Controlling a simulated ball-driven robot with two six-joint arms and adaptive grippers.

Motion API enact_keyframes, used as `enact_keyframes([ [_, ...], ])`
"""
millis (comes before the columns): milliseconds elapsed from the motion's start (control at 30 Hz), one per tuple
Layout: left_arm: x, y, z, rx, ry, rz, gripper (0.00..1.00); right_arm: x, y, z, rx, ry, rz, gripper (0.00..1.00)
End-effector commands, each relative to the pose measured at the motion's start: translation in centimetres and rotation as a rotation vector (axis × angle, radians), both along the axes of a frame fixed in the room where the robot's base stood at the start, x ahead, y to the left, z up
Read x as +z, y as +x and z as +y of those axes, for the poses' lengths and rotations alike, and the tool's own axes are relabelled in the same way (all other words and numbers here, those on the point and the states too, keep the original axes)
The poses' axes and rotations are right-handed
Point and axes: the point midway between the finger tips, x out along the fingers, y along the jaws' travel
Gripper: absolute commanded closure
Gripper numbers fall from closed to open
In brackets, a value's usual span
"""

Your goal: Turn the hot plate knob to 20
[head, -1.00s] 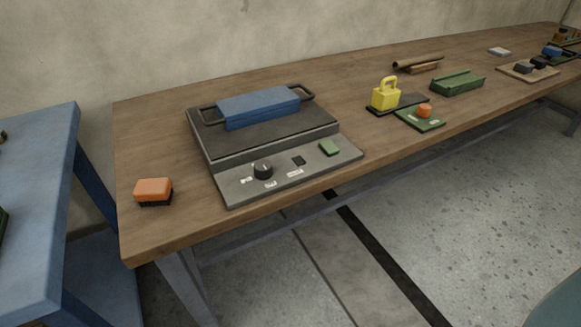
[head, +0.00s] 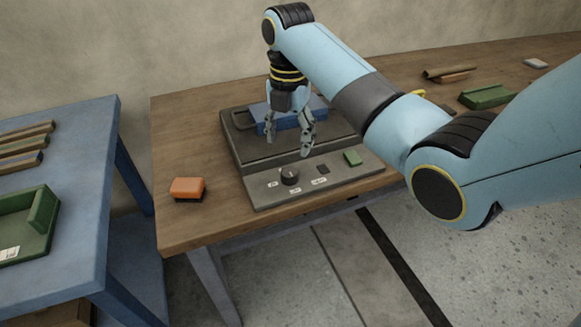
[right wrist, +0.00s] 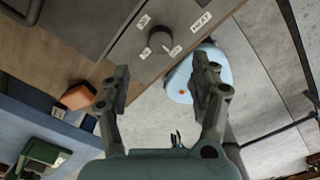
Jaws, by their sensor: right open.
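The hot plate (head: 246,160) is a dark grey unit on the wooden table, with a sloping front panel (head: 262,191). Its black round knob (head: 290,177) is on the panel, with small white labels around it. The knob also shows in the right wrist view (right wrist: 160,39), beyond the fingertips, with its white labels. My right gripper (head: 289,143) is open and empty, pointing down above the hot plate, behind and above the knob and apart from it. Its two fingers show in the right wrist view (right wrist: 162,90). My left gripper is not in view.
A blue block with handles (head: 258,112) lies on the hot plate, partly hidden by my right gripper. A green button (head: 352,158) and a dark switch (head: 323,169) are on the panel. An orange brush (head: 187,188) lies left of the hot plate. A blue table (head: 85,190) stands at left.

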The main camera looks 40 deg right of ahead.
Motion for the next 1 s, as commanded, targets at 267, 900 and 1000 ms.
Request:
enact_keyframes([
  [267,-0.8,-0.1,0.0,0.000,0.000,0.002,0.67,-5.8,-0.2,0.0,-0.001,0.000,0.004,0.38],
  [900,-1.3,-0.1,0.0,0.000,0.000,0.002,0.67,-9.4,-0.1,0.0,-0.001,-0.001,0.001,0.43],
  [1000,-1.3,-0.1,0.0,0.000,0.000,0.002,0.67,-9.4,-0.1,0.0,-0.001,-0.001,0.001,0.56],
])
